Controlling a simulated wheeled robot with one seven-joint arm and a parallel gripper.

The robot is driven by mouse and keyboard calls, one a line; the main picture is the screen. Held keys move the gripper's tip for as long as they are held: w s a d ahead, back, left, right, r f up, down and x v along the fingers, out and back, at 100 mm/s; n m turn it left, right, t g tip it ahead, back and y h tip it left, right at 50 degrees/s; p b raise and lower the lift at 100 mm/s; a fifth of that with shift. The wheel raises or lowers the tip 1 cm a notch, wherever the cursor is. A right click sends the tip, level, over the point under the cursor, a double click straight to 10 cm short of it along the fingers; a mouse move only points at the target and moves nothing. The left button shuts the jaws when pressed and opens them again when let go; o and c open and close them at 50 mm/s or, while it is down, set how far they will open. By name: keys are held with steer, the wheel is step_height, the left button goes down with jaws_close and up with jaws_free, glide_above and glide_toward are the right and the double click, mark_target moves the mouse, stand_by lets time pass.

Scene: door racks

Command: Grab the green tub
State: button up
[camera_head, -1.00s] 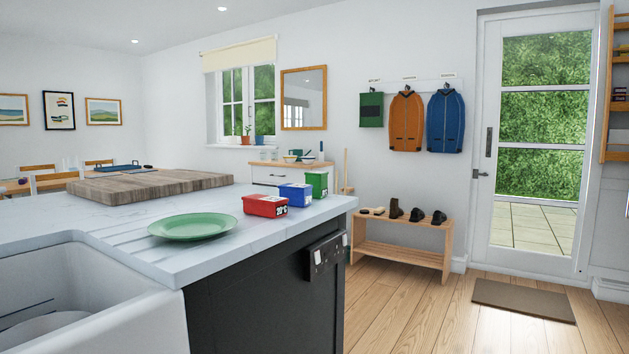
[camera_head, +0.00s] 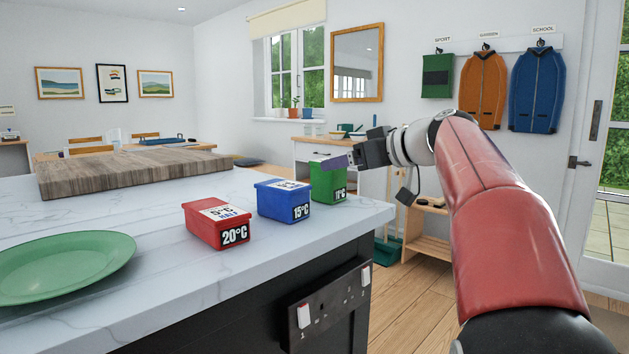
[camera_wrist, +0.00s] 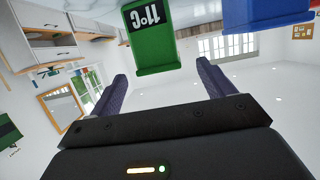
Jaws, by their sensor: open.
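The green tub (camera_head: 327,183), labelled 11°C, stands at the right end of a row of tubs on the white counter, near its far right corner. In the wrist view the green tub (camera_wrist: 152,45) appears upside down, just beyond and between my two spread fingers. My gripper (camera_head: 335,163) is at the tub's upper right in the head view, and its fingertip overlaps the tub there. In the wrist view my gripper (camera_wrist: 162,85) is open with nothing between its fingers. Whether a finger touches the tub cannot be told.
A blue tub (camera_head: 284,201) labelled 15°C stands close left of the green one, then a red tub (camera_head: 218,224) labelled 20°C. A green plate (camera_head: 62,264) and a wooden board (camera_head: 125,173) lie further left. The counter edge (camera_head: 300,245) runs along the front.

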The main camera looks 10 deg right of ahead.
steer(key=shift+w+a, duration=0.6)
steer(key=shift+w, duration=0.2)
steer(key=p+x, duration=0.1)
steer(key=x, duration=0.5)
steer(key=shift+f, duration=0.15)
steer(key=shift+s+d, duration=0.1)
steer(key=shift+c, duration=0.4)
steer(key=c, duration=1.2)
